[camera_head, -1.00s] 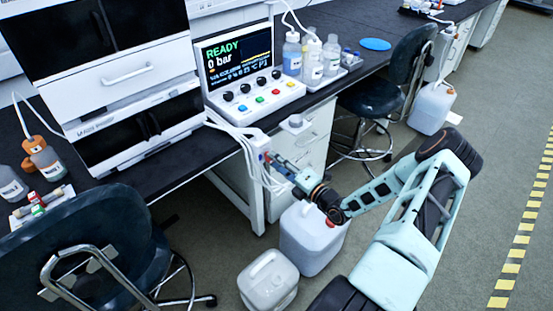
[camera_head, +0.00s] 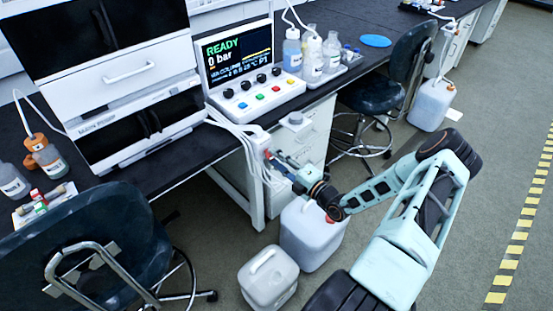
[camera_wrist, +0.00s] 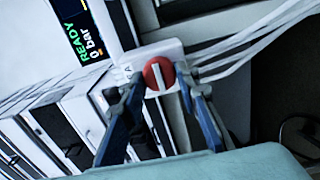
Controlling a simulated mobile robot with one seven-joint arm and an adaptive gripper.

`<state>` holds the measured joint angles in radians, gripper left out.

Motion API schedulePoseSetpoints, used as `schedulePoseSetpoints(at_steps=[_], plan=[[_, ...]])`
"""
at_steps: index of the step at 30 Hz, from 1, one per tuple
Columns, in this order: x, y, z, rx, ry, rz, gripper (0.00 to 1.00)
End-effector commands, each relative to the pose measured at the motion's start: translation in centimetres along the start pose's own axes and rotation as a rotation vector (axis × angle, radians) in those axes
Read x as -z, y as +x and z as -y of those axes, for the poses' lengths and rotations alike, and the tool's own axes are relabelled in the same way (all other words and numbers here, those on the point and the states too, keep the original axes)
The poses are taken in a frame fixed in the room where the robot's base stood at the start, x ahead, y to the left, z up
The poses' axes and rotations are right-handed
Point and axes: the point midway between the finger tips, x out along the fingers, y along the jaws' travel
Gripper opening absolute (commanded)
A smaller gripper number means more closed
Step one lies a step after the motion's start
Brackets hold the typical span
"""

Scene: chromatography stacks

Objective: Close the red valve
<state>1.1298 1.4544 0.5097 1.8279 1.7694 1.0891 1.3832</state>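The red valve (camera_wrist: 154,76) is a round red knob with a white bar across it, on a white box (camera_wrist: 170,50) in the wrist view. My gripper (camera_wrist: 160,92) is open, with one blue finger on each side of the knob. I cannot tell whether the fingertips touch it. In the head view my gripper (camera_head: 274,158) is beside the desk edge at the white tubes, and the valve is mostly hidden there by the fingers.
A control panel (camera_head: 250,95) reading READY and 0 bar stands on the black desk. White tubes (camera_head: 250,150) hang near my gripper. White jugs (camera_head: 268,279) stand on the floor below. A chair (camera_head: 85,245) is at front left, and the aisle at right is clear.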

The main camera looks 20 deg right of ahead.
Motion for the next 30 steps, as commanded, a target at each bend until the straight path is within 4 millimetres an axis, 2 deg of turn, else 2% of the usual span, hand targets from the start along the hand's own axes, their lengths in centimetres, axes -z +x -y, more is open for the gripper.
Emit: schedulePoseSetpoints(at_steps=[1,5,13,16,20,30], plan=[[0.0,0.0,0.1,0.001,0.002,0.0,0.33],[0.0,0.0,0.0,0.001,0.001,0.0,0.47],[0.0,-0.1,0.0,0.0,0.0,0.0,0.47],[0.0,-0.7,0.0,0.001,0.0,0.001,0.47],[-0.1,-2.8,0.0,0.001,0.001,0.004,0.47],[-0.1,-9.7,0.0,0.002,0.001,0.003,0.47]])
